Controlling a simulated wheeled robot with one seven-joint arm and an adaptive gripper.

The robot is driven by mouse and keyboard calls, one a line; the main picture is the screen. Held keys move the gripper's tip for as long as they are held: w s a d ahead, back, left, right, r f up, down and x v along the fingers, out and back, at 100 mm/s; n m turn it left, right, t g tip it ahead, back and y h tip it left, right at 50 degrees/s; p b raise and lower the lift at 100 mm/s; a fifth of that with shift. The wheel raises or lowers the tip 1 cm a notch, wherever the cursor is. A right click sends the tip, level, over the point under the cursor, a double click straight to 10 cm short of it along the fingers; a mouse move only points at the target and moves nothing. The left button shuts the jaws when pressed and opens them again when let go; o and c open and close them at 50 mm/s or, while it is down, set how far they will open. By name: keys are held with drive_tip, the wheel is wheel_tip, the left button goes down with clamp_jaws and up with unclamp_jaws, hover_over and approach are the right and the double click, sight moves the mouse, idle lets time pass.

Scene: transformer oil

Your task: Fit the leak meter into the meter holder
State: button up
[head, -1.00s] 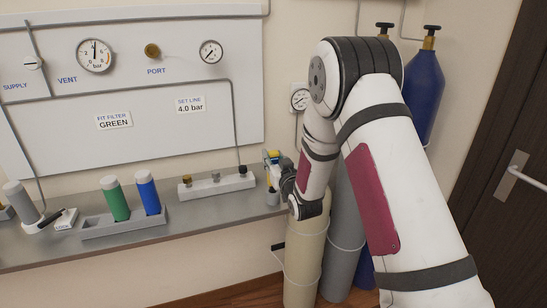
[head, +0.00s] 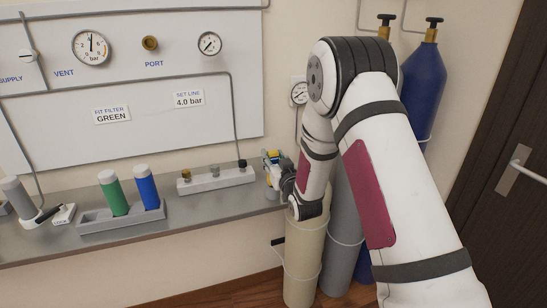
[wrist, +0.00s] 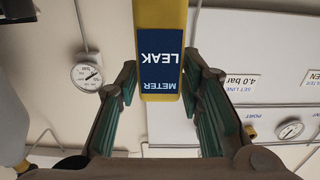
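The leak meter (wrist: 160,55) is yellow with a blue label that reads upside down in the wrist view. It runs out of the top of that view. My gripper (wrist: 160,78) has its two green-padded fingers along the meter's sides, with the tips at its edges, and appears shut on it. In the head view my gripper (head: 284,182) and the yellow and blue meter (head: 272,160) are small, at the right end of the bench. The gripper and arm partly hide this area. I cannot make out the meter holder clearly.
The grey bench (head: 40,242) carries a rack (head: 105,222) with green and blue filters and a block (head: 217,181) with several fittings. The wall panel (head: 60,115) stands behind. Gas cylinders (head: 304,250) stand below and right of my gripper. A wall gauge (head: 299,93) is near my arm.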

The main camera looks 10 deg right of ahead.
drive_tip(key=shift+o, duration=1)
drive_tip(key=s, duration=1.2)
drive_tip(key=shift+d, duration=0.45)
drive_tip(key=shift+r, duration=0.1)
